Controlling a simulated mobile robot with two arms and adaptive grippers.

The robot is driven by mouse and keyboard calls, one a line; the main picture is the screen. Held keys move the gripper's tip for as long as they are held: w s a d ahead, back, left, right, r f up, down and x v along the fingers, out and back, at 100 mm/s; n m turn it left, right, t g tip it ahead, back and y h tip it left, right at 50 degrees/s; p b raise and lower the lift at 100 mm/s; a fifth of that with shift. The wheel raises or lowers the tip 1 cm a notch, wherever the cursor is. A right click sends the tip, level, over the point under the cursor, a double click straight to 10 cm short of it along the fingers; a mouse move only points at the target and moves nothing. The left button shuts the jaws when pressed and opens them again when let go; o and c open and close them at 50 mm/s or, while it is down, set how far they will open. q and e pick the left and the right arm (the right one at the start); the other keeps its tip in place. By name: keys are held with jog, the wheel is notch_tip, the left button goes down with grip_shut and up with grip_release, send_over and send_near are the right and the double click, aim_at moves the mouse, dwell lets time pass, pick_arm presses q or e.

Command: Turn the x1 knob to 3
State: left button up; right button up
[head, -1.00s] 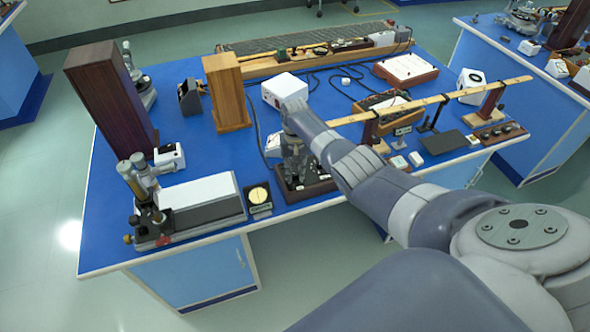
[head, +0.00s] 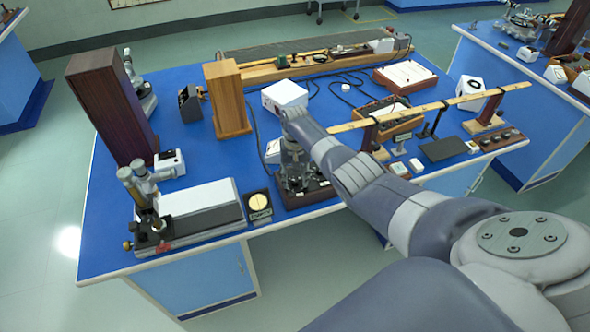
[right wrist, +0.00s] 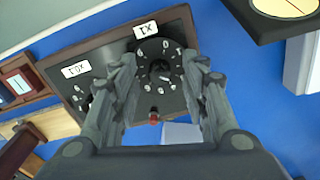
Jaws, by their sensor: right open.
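The x1 knob (right wrist: 160,70) is a dark round knob on a numbered dial, on the black panel of a wood-framed box (right wrist: 112,47). Its white x1 label (right wrist: 146,30) appears upside down in the right wrist view. My right gripper (right wrist: 163,62) is open, with one finger on each side of the knob. Contact with the knob cannot be told, and the knob's pointer setting is not clear. In the head view my right gripper (head: 292,180) points down over the box (head: 322,193) at the bench's front edge. My left gripper is not in view.
A second dial labelled x10 (right wrist: 76,70) lies beside the x1 dial, partly behind a finger. A small meter with a round pale face (head: 259,203) stands left of the box. A long wooden rail (head: 430,108) on stands is to the right.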

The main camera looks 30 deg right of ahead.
aim_at(295, 180)
notch_tip(295, 180, up, 12)
dwell(0.5)
jog(key=shift+f, duration=0.15)
